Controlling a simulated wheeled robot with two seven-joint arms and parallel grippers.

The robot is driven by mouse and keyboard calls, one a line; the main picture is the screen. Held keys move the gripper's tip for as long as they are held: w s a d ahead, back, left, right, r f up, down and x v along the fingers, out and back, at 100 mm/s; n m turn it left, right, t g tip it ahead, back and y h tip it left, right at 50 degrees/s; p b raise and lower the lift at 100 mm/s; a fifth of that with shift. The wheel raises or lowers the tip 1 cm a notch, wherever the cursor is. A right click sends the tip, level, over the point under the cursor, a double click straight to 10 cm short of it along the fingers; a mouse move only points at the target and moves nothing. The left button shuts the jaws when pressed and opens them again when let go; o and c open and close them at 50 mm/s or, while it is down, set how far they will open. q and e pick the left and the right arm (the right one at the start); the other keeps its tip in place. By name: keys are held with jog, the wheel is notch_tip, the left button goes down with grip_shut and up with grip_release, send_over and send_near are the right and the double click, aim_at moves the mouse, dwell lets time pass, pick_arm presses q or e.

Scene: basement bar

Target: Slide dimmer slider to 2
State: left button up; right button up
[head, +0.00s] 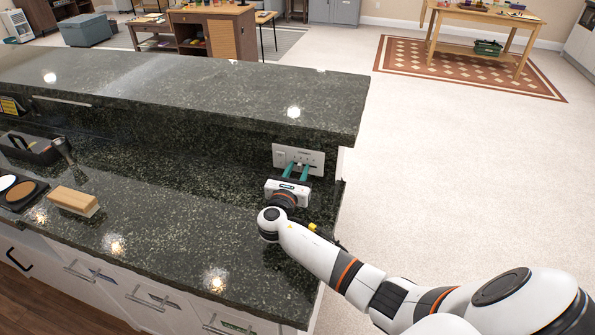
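A pale wall plate with the dimmer (283,155) is set in the dark stone upright below the raised bar top, near its right end. Small marks and controls show on it, but the slider and its setting are too small to read. My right gripper (296,168) reaches in from the lower right, with its two green fingers pointing at the plate. A gap shows between the fingers, and their tips are at or close to the plate's lower middle. I cannot tell whether they touch the slider. My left gripper is not in view.
The dark stone counter (170,215) lies below the raised bar top (190,95). A wooden-backed brush (73,200), a black tray (30,150) and a dark-handled tool (64,150) stand at the left, away from my arm. Open carpet (450,170) lies to the right.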

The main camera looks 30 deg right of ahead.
jog(key=b+v, duration=0.1)
jog(key=v, duration=1.1)
jog(key=shift+s, duration=0.1)
